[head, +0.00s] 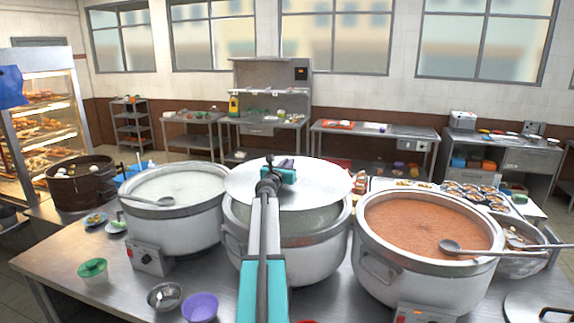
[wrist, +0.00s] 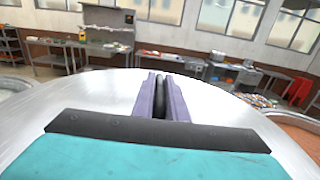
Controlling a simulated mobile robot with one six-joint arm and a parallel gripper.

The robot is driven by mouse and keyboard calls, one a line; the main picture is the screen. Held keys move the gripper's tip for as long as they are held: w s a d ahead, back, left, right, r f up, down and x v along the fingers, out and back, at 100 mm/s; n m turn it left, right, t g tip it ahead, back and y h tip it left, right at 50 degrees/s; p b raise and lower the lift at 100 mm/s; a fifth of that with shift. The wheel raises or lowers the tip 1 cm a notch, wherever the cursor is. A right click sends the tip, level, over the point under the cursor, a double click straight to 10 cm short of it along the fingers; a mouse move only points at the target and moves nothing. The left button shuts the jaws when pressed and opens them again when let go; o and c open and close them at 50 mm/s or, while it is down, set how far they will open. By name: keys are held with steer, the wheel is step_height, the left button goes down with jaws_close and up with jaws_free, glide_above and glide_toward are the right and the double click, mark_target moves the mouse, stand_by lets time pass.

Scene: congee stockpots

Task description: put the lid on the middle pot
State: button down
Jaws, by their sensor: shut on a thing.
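The lid (head: 322,190) is a round, shiny metal disc with a dark knob (wrist: 160,92). My gripper (head: 284,164) is shut on the knob, its purple fingers on either side of it in the wrist view (wrist: 163,100). The lid hangs over the back part of the middle pot (head: 290,262), a large whitish pot with a metal rim. Pale contents show in the pot's opening in front of the lid. The lid and my arm hide the rest of the opening. Whether the lid touches the rim I cannot tell.
The left pot (head: 178,233) holds white congee and a ladle (head: 166,201). The right pot (head: 425,280) holds reddish-brown food, with a ladle (head: 450,246) jutting right. Bowls (head: 200,307) stand at the front left. Another lid (head: 520,308) lies at the front right. Small dishes (head: 470,188) stand behind the right pot.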

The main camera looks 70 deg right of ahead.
steer(key=shift+w+r, duration=0.1)
steer(key=shift+w, duration=0.05)
steer(key=shift+f+b, duration=3.1)
steer(key=shift+f, duration=0.4)
steer(key=shift+a+r, duration=0.1)
steer(key=shift+f+b, duration=0.5)
steer(key=shift+f, duration=0.4)
stand_by(0.5)
steer(key=c, duration=1.7)
jaws_free()
steer(key=shift+a, duration=0.1)
steer(key=shift+f, duration=0.15)
steer(key=shift+s+a+b, duration=0.2)
steer(key=shift+a+b, duration=0.55)
steer(key=shift+a, duration=2.7)
steer(key=shift+s+a+b, duration=0.2)
steer(key=shift+a+b, duration=0.55)
steer(key=shift+a, duration=2.65)
